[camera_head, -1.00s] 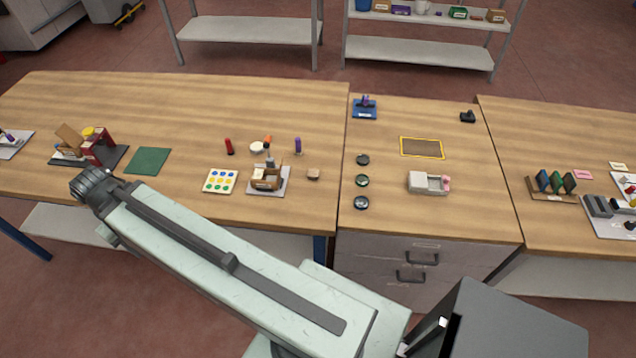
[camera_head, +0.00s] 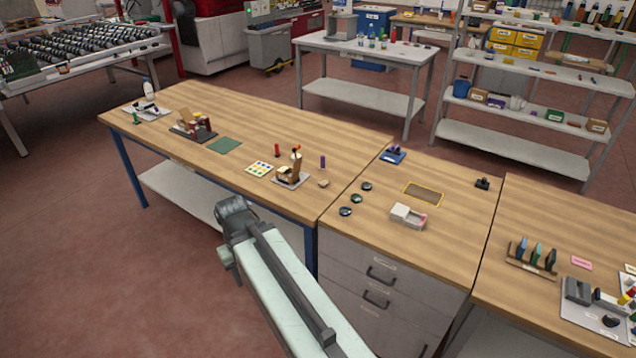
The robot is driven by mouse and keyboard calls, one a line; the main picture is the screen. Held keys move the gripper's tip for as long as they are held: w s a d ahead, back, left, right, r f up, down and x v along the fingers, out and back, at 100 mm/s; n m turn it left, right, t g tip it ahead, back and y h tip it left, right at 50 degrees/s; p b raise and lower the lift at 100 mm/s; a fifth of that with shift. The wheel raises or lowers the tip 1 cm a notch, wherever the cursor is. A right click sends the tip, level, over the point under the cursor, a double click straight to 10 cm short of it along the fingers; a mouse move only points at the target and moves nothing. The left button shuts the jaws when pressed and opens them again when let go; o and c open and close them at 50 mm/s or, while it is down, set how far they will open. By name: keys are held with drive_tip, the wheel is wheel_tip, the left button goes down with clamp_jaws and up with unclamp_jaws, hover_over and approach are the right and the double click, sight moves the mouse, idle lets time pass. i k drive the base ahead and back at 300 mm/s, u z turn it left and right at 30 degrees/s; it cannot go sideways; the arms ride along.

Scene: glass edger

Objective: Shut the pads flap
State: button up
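Two small fixtures with raised brown panels stand on the left workbench, and I cannot read which one is marked pads. One is a brown box with a raised flap (camera_head: 296,166) on a pale plate near the bench's right end. The other is a dark tray (camera_head: 206,135) with a tilted brown panel (camera_head: 184,125) and dark red parts, farther left. My gripper (camera_head: 236,212) is at the end of my pale arm, in front of the bench and apart from both fixtures. Its fingers are too dark and foreshortened to show whether they are open.
A green mat (camera_head: 225,145) and a dotted card (camera_head: 260,170) lie between the fixtures. Red (camera_head: 277,150) and purple (camera_head: 323,161) upright pieces stand close to the box. A drawer cabinet (camera_head: 375,285) is right of my arm. Open floor (camera_head: 110,270) lies to the left.

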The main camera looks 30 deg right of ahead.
sight(297, 164)
drive_tip(key=u, duration=0.05)
drive_tip(key=k, duration=0.1)
drive_tip(key=z, duration=0.75)
drive_tip(key=i, duration=1)
drive_tip(key=u, duration=0.6)
drive_tip(key=k, duration=0.7)
drive_tip(key=u, duration=0.45)
drive_tip(key=i, duration=1)
drive_tip(key=z, duration=0.05)
